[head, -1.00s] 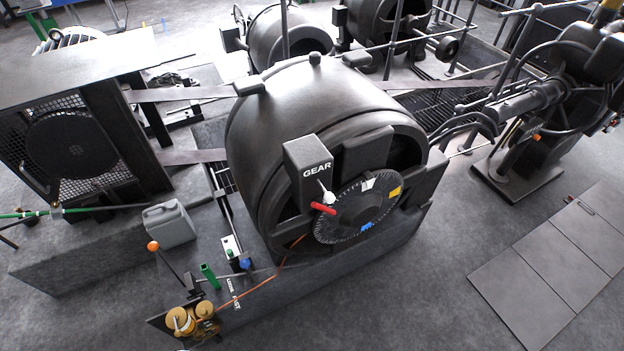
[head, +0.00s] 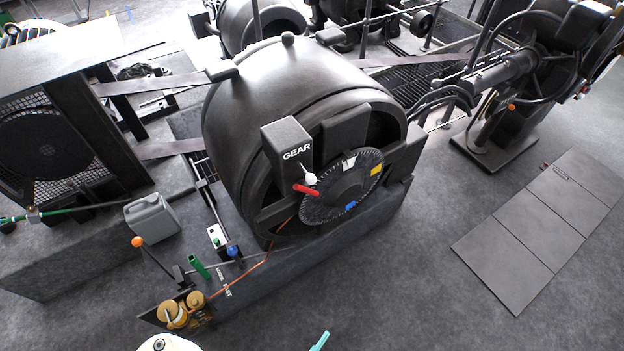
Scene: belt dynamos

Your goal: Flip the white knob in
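The white knob (head: 311,179) is a small ball on a thin stem beside the black box marked GEAR (head: 287,146). It sits at the upper left rim of a dark notched dial (head: 340,190). A red handle (head: 306,190) lies just below and left of the knob. Nothing touches the knob. A small cyan tip (head: 320,341) shows at the bottom edge, well below the dial; it may be a fingertip of my gripper. The rest of the gripper is out of frame, so its opening cannot be seen.
The large dynamo drum (head: 270,90) stands behind the dial. At lower left are an orange-tipped lever (head: 137,242), a green handle (head: 200,267), brass terminals (head: 180,311) and a grey canister (head: 152,217). Floor at lower right is open, with flat panels (head: 540,230).

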